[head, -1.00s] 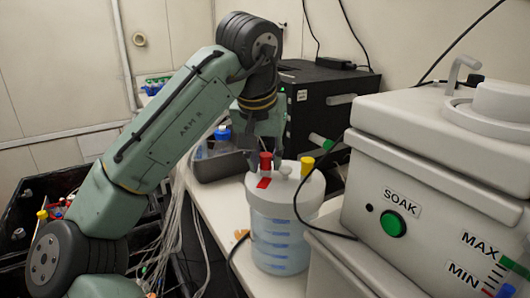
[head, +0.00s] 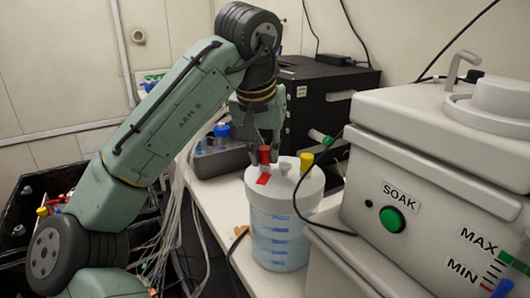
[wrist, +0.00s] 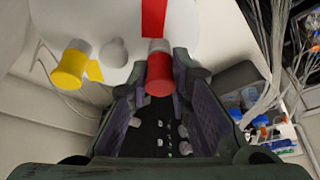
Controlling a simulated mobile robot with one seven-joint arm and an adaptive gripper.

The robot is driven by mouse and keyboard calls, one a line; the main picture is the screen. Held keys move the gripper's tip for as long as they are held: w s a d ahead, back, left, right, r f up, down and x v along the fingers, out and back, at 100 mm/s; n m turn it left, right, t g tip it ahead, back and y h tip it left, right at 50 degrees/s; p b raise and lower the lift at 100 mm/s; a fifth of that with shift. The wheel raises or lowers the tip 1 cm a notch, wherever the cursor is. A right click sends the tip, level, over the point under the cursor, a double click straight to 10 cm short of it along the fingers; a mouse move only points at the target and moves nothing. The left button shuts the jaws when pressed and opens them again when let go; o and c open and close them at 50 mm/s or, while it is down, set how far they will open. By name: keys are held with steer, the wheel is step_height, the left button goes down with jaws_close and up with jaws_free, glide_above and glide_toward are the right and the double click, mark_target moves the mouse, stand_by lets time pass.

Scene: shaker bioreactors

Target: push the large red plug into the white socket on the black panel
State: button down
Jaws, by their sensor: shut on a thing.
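The large red plug (head: 265,155) stands upright on the white lid of a translucent bottle (head: 280,238), beside a red strip on the lid. In the wrist view the red plug (wrist: 158,80) is between my fingers. My gripper (head: 264,148) points down over the lid and is shut on the plug. I cannot tell whether the white stub is the socket.
A yellow cap (head: 306,162) and a pale knob (head: 285,168) are on the lid close to my fingers. A grey tray (head: 222,163) lies to the left. The white SOAK machine (head: 430,185) crowds the right. A black cable hangs by the bottle.

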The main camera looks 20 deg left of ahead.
mark_target(265, 148)
steer(key=shift+r, duration=0.75)
steer(key=shift+r, duration=0.3)
steer(key=shift+r, duration=1.5)
